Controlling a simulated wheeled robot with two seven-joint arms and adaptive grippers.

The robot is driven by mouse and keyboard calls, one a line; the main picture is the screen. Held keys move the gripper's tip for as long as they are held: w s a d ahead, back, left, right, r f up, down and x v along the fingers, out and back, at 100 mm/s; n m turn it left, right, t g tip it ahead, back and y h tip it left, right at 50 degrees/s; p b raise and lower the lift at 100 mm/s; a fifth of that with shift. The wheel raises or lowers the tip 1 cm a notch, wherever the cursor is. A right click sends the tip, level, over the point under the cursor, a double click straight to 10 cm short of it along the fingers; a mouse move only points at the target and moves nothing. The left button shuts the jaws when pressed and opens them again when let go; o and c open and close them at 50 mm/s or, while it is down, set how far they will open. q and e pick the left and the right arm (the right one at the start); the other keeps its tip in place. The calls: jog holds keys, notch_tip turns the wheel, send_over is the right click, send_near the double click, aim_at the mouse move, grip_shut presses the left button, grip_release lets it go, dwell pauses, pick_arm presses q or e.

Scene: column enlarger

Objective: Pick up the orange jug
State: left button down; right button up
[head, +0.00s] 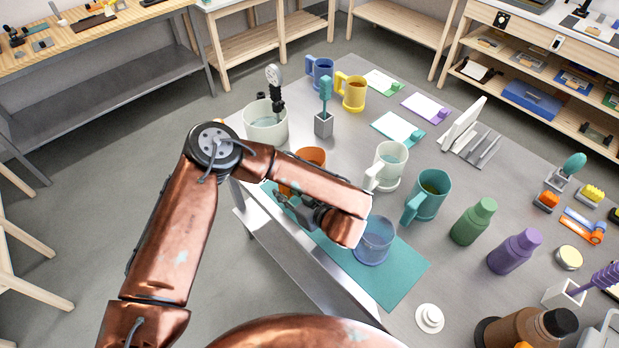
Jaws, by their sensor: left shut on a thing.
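The orange jug (312,155) is near the left edge of the grey table, at the back end of a teal mat (405,278). My left forearm crosses in front of it and hides much of its body. My left gripper (288,204) is low beside the jug's near side, its fingers partly hidden by my wrist. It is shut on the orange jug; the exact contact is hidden. Whether the jug touches the surface is hard to tell. My right gripper is not in view.
A white jug (390,160), a teal jug (430,192), a green bottle (474,222) and a purple bottle (515,250) stand to the right. A pale pot (266,128) is behind.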

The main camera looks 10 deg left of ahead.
pick_arm(q)
jog(key=shift+r, duration=0.1)
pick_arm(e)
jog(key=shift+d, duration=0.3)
pick_arm(q)
jog(key=shift+w+r, duration=0.1)
jog(key=shift+r, duration=0.35)
notch_tip(320, 180, up, 2)
jog(key=shift+r, duration=0.2)
jog(key=s+a+r+p, duration=0.2)
jog(key=s+a+r, duration=0.7)
jog(key=a, duration=0.1)
jog(key=shift+s+r, duration=0.3)
jog(key=shift+s, duration=0.05)
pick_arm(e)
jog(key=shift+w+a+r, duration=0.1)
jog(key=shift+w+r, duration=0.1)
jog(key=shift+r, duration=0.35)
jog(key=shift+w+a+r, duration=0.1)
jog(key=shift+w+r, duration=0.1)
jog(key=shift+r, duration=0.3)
pick_arm(q)
jog(key=shift+a, duration=0.1)
